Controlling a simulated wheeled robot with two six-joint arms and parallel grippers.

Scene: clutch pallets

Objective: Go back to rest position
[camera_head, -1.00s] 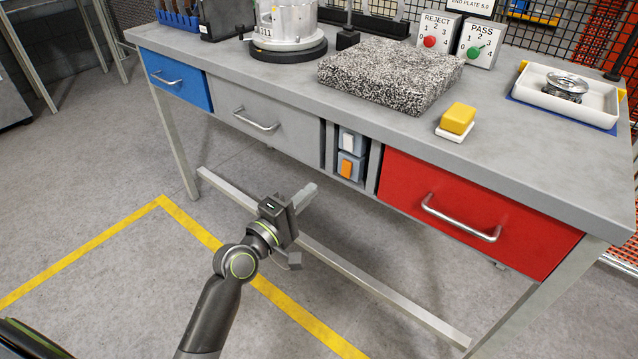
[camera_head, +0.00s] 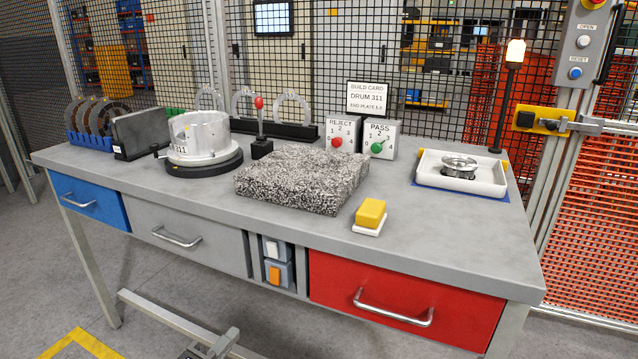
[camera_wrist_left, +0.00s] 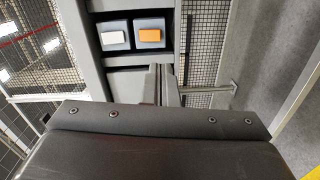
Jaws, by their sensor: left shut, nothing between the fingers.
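My left gripper (camera_head: 226,342) shows at the bottom edge of the head view, low in front of the workbench, below the grey drawer. Its fingers are shut and empty, and they touch nothing that I can see. In the left wrist view the closed fingers (camera_wrist_left: 161,80) point toward the bench front, below the white switch (camera_wrist_left: 114,38) and the orange switch (camera_wrist_left: 150,36). Most of my left arm is outside the head view. My right gripper is in neither view.
The workbench (camera_head: 420,240) spans the head view, with blue, grey and red drawers (camera_head: 400,300) closed. On top stand a metal drum (camera_head: 200,135), a granite block (camera_head: 300,180), a yellow block (camera_head: 370,212) and a white tray (camera_head: 430,170). Open floor (camera_head: 150,270) lies below.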

